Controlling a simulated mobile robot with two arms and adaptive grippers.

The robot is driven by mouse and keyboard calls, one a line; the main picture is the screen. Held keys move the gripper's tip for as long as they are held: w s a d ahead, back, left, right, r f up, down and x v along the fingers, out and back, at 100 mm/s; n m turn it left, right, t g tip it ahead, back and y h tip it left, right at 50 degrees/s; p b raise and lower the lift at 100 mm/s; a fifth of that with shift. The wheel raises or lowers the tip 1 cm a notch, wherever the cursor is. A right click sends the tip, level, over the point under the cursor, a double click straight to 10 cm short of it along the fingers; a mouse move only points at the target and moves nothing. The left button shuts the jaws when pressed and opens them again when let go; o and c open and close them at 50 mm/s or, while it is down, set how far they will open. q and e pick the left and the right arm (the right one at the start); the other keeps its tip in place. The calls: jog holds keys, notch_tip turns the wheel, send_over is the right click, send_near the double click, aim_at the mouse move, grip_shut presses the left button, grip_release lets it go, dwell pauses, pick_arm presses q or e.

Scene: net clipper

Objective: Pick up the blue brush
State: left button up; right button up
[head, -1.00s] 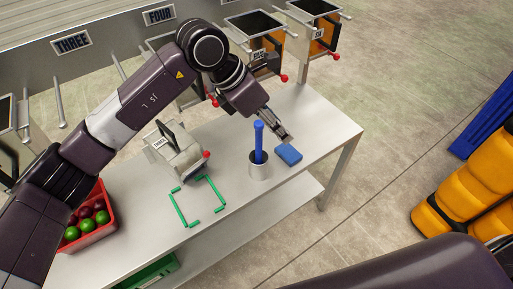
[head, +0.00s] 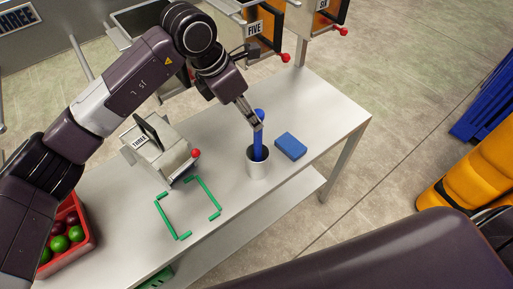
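My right gripper is not in view.
A blue block (head: 290,146) lies just right of the cup. A device labelled THREE (head: 160,155) and green corner markers (head: 187,208) are to the left. A red crate (head: 83,243) of fruit stands at the far left. The table's right end (head: 335,105) is clear.

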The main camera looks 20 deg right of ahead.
pick_arm(q)
jog(key=shift+s+d+f+p, duration=0.25)
jog(key=shift+d+f+p, duration=0.15)
jog(key=shift+f, duration=0.3)
jog(key=p, duration=0.3)
send_over(258, 145)
jog(key=w, duration=0.1)
notch_tip(258, 145, down, 4)
jog(key=shift+d+f, duration=0.15)
jog(key=shift+f, duration=0.3)
jog(key=shift+c, duration=0.5)
grip_shut()
